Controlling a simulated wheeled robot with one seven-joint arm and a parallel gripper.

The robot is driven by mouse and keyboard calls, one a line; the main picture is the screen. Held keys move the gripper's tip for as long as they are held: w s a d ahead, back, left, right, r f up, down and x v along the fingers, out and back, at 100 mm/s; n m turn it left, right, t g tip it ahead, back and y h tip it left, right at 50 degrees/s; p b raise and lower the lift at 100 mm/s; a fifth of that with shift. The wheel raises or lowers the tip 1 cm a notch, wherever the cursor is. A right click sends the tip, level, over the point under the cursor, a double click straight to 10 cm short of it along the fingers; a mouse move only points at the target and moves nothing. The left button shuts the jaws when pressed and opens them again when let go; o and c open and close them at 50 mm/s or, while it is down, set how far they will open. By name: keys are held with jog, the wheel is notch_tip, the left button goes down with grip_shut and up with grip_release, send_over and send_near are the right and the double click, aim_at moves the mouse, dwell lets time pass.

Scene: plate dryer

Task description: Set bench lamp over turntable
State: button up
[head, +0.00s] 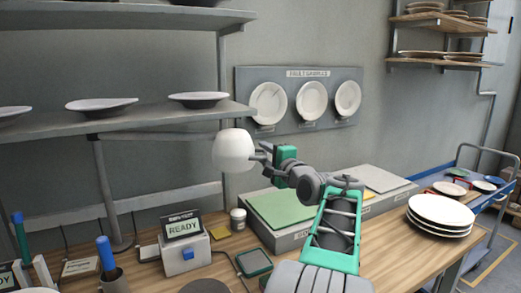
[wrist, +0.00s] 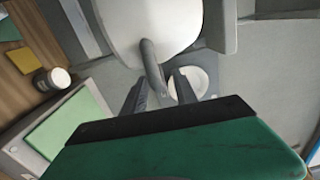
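The bench lamp's white dome shade (head: 234,150) hangs under the left shelf. A grey post (head: 105,190) on a round base stands on the bench at left and seems to be the lamp's. My gripper (head: 262,152) is at the right side of the shade. In the wrist view the shade (wrist: 150,25) fills the top, and its grey curved handle (wrist: 152,65) reaches between my two dark fingers (wrist: 160,88). The fingers stand apart, with a gap showing beside the handle. A dark disc (head: 205,286), possibly the turntable, is cut off at the bottom edge.
A READY display box (head: 185,250), a small cup (head: 238,219) and a grey case with a green pad (head: 285,212) stand on the bench. Stacked plates (head: 440,215) are at right. The shelf with plates (head: 150,118) is close above and left of the shade.

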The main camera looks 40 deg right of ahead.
aim_at(260, 150)
jog(key=shift+x, duration=1.55)
jog(key=shift+c, duration=0.3)
grip_shut()
